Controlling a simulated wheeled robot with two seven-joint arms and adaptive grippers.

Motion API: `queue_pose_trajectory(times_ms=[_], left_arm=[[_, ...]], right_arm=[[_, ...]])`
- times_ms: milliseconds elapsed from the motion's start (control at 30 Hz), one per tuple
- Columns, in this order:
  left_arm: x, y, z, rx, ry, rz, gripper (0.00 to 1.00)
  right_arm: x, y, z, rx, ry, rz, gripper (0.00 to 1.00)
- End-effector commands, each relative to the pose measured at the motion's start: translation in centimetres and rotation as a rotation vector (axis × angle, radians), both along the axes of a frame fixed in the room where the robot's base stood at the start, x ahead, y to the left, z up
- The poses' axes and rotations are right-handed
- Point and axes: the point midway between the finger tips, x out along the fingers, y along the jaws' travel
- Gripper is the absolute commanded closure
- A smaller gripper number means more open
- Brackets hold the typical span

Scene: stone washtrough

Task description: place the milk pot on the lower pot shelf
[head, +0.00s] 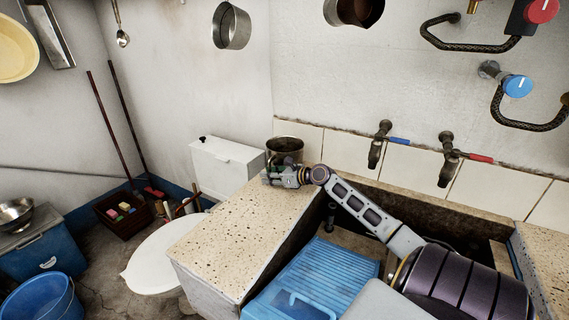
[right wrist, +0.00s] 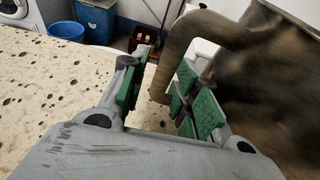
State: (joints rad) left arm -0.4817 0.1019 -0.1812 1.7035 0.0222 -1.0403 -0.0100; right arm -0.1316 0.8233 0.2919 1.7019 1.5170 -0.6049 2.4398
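A metal pot (head: 286,143), which I take to be the milk pot, stands at the far left corner of the stone counter by the wall. In the right wrist view its dull metal side (right wrist: 262,75) fills the right, and its curved handle (right wrist: 182,48) reaches down between my fingers. My right gripper (head: 283,177) is at the near side of the pot. In the right wrist view its green-padded fingers (right wrist: 160,92) are apart on either side of the handle, with a gap on the left. My left gripper is not in view. I cannot make out a pot shelf.
The speckled stone counter (head: 232,228) is clear in front of the pot. A blue ribbed washboard (head: 318,278) lies in the trough to the right. Taps (head: 377,150) stick out of the wall. Metal pots (head: 231,27) hang above; a white toilet (head: 160,255) stands left.

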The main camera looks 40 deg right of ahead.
Motion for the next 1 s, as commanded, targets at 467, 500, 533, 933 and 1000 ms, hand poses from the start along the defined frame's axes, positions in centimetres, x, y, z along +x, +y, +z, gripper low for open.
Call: queue_pose_trajectory(times_ms=[467, 500, 533, 933, 1000], left_arm=[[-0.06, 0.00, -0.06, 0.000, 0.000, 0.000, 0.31], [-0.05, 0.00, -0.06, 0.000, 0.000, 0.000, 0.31], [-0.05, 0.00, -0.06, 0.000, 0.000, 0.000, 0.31], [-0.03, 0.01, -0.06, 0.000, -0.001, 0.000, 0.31], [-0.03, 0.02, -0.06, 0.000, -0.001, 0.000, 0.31]], right_arm=[[-0.02, -0.01, 0.04, 0.000, 0.000, 0.000, 0.84], [-0.02, -0.01, 0.04, 0.000, 0.000, 0.000, 0.89], [-0.02, -0.01, 0.04, 0.000, 0.000, 0.000, 0.93], [0.02, -0.04, 0.23, -0.001, -0.004, 0.000, 1.00], [0.02, -0.04, 0.23, -0.001, -0.004, 0.000, 1.00]])
